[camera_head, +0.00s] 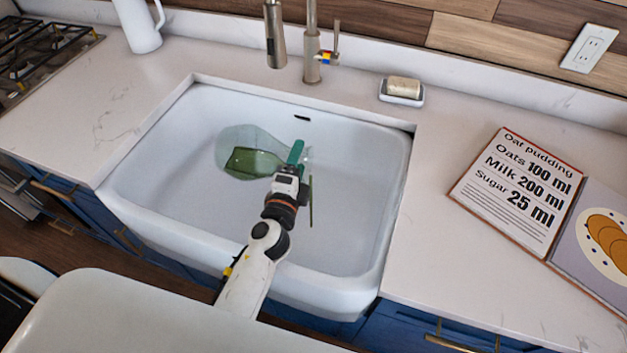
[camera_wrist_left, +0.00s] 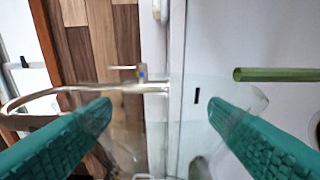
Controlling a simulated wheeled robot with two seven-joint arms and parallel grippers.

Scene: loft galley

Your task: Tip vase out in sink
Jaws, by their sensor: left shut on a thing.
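The vase (camera_head: 228,138) is clear, faintly tinted glass. It lies over on its side inside the white sink (camera_head: 345,240), its wide end to the left and its narrow end at my gripper. A dark green patch (camera_head: 254,162) shows within it; I cannot tell whether it is liquid. My left gripper (camera_head: 296,156), with green fingers, is shut on the vase; in the left wrist view clear glass (camera_wrist_left: 135,125) shows between the fingers. I cannot tell whether the vase touches the sink. A thin green rod (camera_head: 311,203) shows just right of the gripper. My right gripper is out of view.
The faucet (camera_head: 312,50) stands behind the sink. A soap dish with soap (camera_head: 403,88) is at the back right, and a white pitcher (camera_head: 139,25) at the back left. An open recipe book (camera_head: 520,190) lies on the right counter. A stove (camera_head: 35,55) is at far left.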

